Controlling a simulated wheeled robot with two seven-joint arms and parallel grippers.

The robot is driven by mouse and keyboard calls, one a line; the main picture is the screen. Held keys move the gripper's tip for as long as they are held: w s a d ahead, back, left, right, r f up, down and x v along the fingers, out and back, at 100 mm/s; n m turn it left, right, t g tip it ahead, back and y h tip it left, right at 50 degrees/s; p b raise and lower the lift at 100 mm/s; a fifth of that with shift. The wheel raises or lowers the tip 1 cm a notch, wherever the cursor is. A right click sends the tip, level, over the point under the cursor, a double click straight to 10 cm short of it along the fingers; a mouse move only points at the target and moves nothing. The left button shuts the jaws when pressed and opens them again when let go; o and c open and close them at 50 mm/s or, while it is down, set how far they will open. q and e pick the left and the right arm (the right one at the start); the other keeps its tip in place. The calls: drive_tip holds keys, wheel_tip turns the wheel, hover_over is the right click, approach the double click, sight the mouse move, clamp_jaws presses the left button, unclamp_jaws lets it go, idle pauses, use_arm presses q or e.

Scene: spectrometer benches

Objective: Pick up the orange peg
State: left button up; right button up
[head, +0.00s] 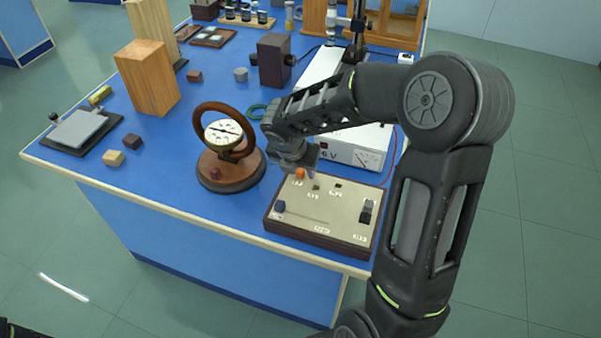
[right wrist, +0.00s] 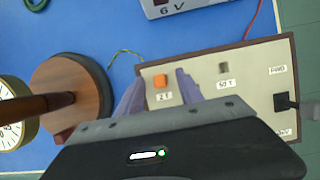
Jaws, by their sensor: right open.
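The orange peg (head: 300,173) stands at the back left of a beige-topped panel box (head: 322,228), by a small label. In the right wrist view the orange peg (right wrist: 160,81) shows between the two purple-grey fingers of my right gripper (right wrist: 159,83), which is open. In the head view my right gripper (head: 298,160) is over the panel's back left corner, close to the peg, partly hidden by its own wrist. I cannot tell whether a finger touches the peg. My left gripper is not in view.
A round dial instrument on a wooden base (head: 230,170) stands close left of the panel. A white meter box (head: 360,148) stands right behind it. Dark plugs (head: 280,207) sit on the panel. A wooden block (head: 147,78) stands further left. The bench front edge is near.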

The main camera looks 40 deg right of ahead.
drive_tip(key=shift+c, duration=0.4)
clamp_jaws()
idle(0.4)
